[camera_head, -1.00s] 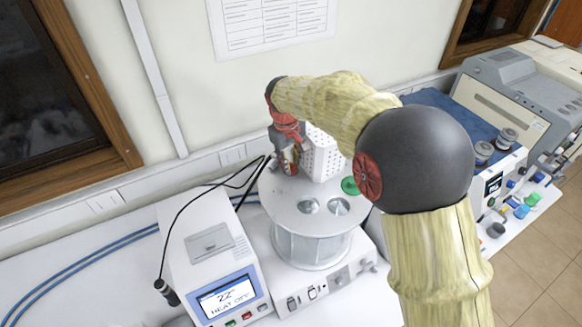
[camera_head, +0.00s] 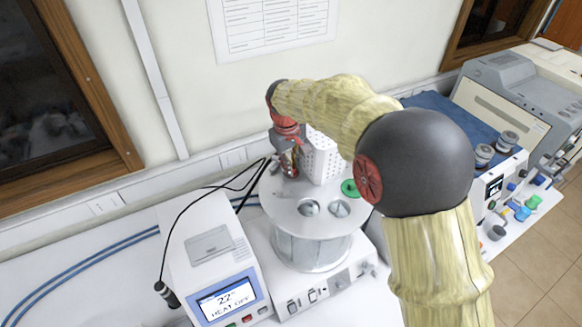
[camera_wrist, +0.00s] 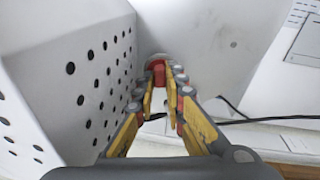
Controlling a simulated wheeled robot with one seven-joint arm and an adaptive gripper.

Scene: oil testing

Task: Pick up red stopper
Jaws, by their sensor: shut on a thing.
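The red stopper (camera_wrist: 158,67) shows in the wrist view at the far end of my fingers, over a pale round rim on the white round top. My gripper (camera_wrist: 159,84) is shut on it, with one yellow finger on each side. In the head view my gripper (camera_head: 290,172) points down at the back left of the white round bath top (camera_head: 285,208).
A white perforated box (camera_head: 322,157) stands close beside my gripper, and its wall (camera_wrist: 85,75) fills the left of the wrist view. A green stopper (camera_head: 349,188) lies right of it. A heater unit (camera_head: 210,255) with black cables stands at left.

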